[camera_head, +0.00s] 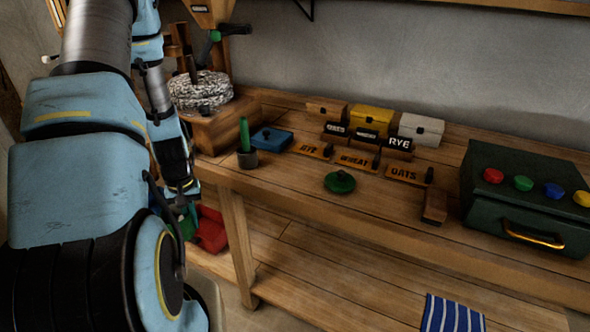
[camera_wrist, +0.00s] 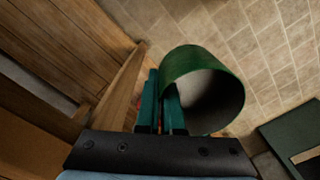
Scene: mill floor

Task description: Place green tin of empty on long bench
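The green tin (camera_wrist: 185,60) is in the wrist view, its open mouth facing the camera and its inside looking empty. My gripper (camera_wrist: 160,82) has teal fingers closed at the tin's near wall, one seemingly inside the mouth and one outside. In the head view my gripper (camera_head: 180,207) hangs left of the long wooden bench (camera_head: 300,205), below its top. A green part of the tin (camera_head: 187,227) shows there, mostly hidden by my arm. A round green lid with a knob (camera_head: 340,182) lies on the bench.
The bench holds a millstone (camera_head: 200,90), a blue box (camera_head: 271,138), a small cup with a green stick (camera_head: 247,158), labelled boxes and plates, and a dark green case (camera_head: 525,200). Bare wood surrounds the lid. A red bin (camera_head: 211,232) is beside the bench leg (camera_head: 237,240).

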